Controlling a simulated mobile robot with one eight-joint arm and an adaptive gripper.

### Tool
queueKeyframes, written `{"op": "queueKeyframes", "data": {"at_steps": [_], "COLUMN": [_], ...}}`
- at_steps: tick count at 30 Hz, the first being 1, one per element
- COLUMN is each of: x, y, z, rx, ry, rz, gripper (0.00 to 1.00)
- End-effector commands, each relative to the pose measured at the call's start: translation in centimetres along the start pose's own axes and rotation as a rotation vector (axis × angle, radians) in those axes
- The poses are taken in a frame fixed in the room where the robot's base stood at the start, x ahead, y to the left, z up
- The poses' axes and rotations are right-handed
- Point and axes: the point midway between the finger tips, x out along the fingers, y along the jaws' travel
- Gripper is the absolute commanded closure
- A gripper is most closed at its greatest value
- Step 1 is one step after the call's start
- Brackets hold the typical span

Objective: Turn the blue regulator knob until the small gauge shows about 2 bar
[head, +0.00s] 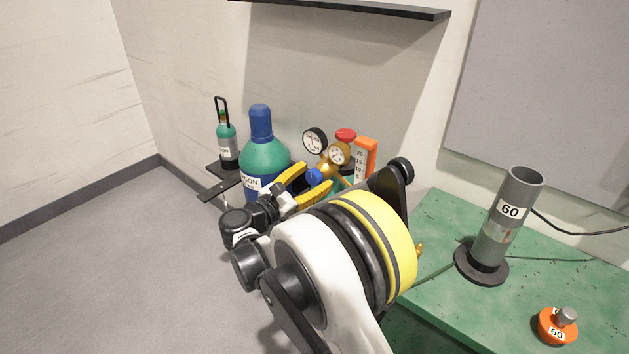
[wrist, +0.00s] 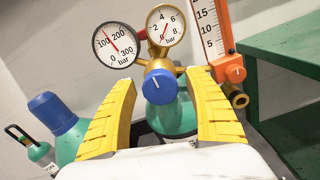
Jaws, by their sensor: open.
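My gripper (wrist: 162,78) is open, with one yellow finger to each side of the knob in the picture. A gap shows on both sides and nothing is held. The small brass-rimmed gauge (wrist: 165,26) is above the knob, marked in bar; its red needle is small and I cannot read its value surely. The larger black-rimmed gauge (wrist: 116,45) is to its left.
A green cylinder with a blue cap (head: 263,155) stands at the regulator's left, a smaller green bottle (head: 227,142) behind it. An orange flowmeter (wrist: 215,35) stands close on the right. A green table (head: 440,225) carries a grey tube (head: 495,235) and an orange weight (head: 556,326).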

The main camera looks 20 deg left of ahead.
Motion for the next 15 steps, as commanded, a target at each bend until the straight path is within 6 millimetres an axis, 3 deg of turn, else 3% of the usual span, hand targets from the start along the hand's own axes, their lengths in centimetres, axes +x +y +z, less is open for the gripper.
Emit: {"op": "queueKeyframes", "data": {"at_steps": [9,14,15], "x": [0.32,0.31,0.31], "y": [0.04,0.03,0.03], "z": [0.06,0.05,0.05], "rx": [0.000,0.000,0.000], "ry": [0.000,0.000,0.000], "rz": [0.001,0.001,0.001], "gripper": [0.38,0.86,0.91]}}
